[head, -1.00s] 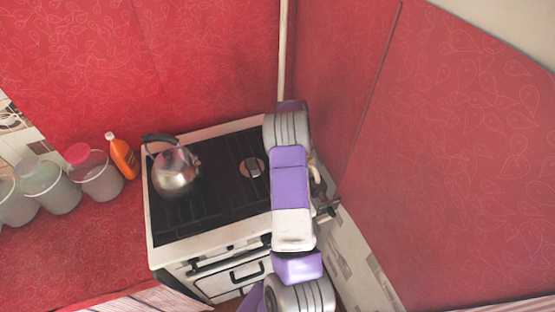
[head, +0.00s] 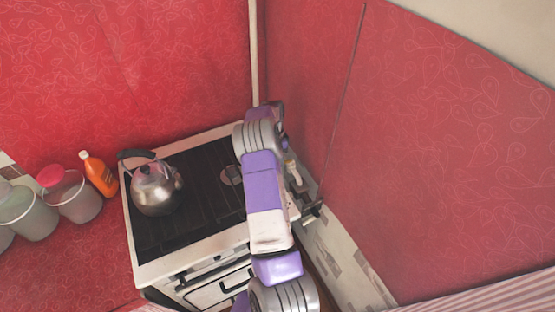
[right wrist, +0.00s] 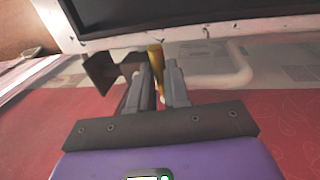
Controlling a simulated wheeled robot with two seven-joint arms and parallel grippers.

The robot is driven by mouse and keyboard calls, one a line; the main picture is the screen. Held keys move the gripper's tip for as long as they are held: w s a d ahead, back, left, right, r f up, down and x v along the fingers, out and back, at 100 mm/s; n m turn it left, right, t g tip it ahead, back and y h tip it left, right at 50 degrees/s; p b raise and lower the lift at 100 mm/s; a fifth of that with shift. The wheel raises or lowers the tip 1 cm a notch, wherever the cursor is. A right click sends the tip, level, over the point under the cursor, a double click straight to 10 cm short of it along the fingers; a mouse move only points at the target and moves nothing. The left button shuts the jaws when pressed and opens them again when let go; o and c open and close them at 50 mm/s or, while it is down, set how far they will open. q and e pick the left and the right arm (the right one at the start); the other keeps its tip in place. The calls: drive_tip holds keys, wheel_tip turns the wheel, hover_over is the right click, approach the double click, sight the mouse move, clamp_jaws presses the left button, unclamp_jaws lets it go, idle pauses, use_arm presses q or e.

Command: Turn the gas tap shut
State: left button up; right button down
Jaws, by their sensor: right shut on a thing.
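The gas tap shows in the right wrist view as an upright yellow handle (right wrist: 157,62). My right gripper (right wrist: 161,75) is shut on the handle, with one finger on each side of it. The fingers hide the handle's lower part. In the head view my right arm stretches over the right side of the stove and hides most of the tap area. My left gripper is in neither view.
A white stove (head: 170,268) with a dark top carries a steel kettle (head: 157,190). An orange bottle (head: 98,175) and plastic tubs (head: 72,198) stand to its left. A pale pipe (right wrist: 238,68) curves near the tap. A red wall (head: 430,150) closes the right side.

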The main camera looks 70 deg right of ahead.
drive_tip(key=c, duration=1.1)
unclamp_jaws()
drive_tip(key=shift+r, duration=0.1)
wheel_tip(320, 180, up, 7)
drive_tip(key=w+d, duration=0.1)
drive_tip(key=shift+w+r, duration=0.1)
